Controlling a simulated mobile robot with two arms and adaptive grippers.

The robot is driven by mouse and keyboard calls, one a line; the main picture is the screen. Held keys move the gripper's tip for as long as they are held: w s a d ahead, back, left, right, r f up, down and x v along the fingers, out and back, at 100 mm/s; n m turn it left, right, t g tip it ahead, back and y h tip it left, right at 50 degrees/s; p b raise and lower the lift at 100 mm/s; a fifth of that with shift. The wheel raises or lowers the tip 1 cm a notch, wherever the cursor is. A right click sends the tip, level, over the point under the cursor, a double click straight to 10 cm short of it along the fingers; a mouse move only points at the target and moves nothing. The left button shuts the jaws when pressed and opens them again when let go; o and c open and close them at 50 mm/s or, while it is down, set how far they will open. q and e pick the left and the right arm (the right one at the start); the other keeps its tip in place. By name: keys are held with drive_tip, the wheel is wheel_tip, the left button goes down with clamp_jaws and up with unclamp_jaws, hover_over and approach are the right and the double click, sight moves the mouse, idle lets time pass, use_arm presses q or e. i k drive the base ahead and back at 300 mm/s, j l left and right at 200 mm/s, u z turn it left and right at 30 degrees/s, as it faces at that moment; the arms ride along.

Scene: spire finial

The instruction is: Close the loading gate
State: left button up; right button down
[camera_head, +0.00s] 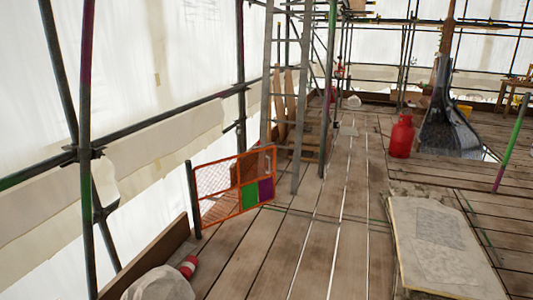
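The loading gate (222,194) is an orange-framed mesh panel with a green and a purple plate at its lower right. It stands left of centre, joined on its left side to a dark post (194,199) at the edge of the deck. Its free end points right, over the planks, so it looks swung inward rather than in line with the edge. Boards and the ladder foot show behind it. Neither of my grippers shows in the head view.
A ladder (268,75) stands behind the gate among scaffold poles. A red gas cylinder (402,136) stands at the right. A pale slab (437,246) lies at front right. A white bag-like object (158,284) and a red-and-white cylinder (188,266) lie at front left. The middle planks (312,245) are clear.

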sight(268, 187)
drive_tip(key=i, duration=2.2)
